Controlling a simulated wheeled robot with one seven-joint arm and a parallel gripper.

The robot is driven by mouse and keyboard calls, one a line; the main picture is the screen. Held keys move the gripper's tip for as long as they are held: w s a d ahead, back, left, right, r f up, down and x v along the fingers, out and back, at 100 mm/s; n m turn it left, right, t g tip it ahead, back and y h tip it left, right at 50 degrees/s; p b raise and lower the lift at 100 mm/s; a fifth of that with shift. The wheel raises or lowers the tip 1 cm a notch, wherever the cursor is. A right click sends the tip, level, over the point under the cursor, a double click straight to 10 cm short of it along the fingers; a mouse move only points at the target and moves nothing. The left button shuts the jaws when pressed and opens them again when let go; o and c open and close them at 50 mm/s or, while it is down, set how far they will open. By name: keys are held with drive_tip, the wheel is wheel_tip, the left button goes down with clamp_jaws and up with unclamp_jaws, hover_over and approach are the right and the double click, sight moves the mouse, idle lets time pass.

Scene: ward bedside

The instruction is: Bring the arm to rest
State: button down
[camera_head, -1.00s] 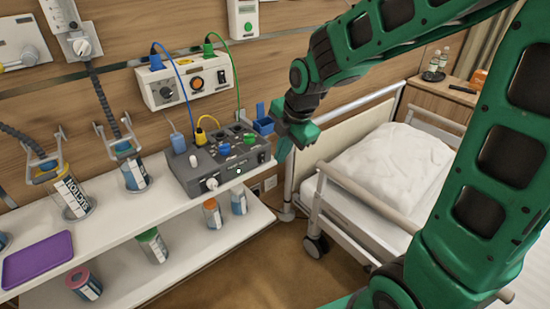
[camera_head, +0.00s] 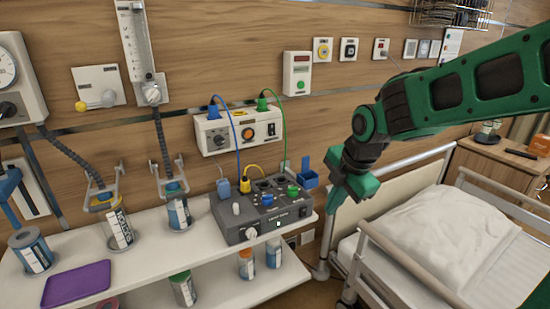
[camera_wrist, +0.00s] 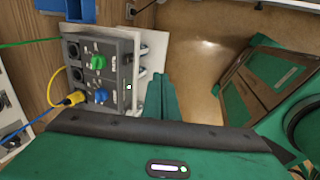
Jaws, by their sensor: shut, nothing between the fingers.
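My green arm reaches in from the right in the head view, and my gripper (camera_head: 349,190) points down at its end. It is in the air to the right of the grey control box (camera_head: 262,212), apart from it, and in front of the bed's headboard. In the wrist view the closed green fingers (camera_wrist: 165,97) show as one narrow piece above the dark edge of the gripper body. Nothing is held. The grey box, with a green and a blue knob, also shows on the left of the wrist view (camera_wrist: 117,75).
The box stands on a white shelf (camera_head: 150,262) with a purple tray (camera_head: 76,284) and labelled canisters. A blue holder (camera_head: 308,174) sits close to my gripper. The bed with a white pillow (camera_head: 450,235) stands at the right. A wooden cabinet (camera_head: 500,170) is beyond it.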

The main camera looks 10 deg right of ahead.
drive_tip(key=s+d+m+g, duration=0.2)
drive_tip(key=s+d+m, duration=0.6)
drive_tip(key=s+m, duration=0.4)
drive_tip(key=s+d+f+m+g+h, duration=0.1)
drive_tip(key=s+d+m, duration=0.7)
drive_tip(key=s+m, duration=0.4)
drive_tip(key=m, duration=0.4)
drive_tip(key=shift+s+d+f+g, duration=0.15)
drive_tip(key=shift+s+d+g, duration=0.1)
drive_tip(key=shift+d+g, duration=0.15)
drive_tip(key=shift+w+f, duration=0.25)
drive_tip(key=shift+w, duration=0.35)
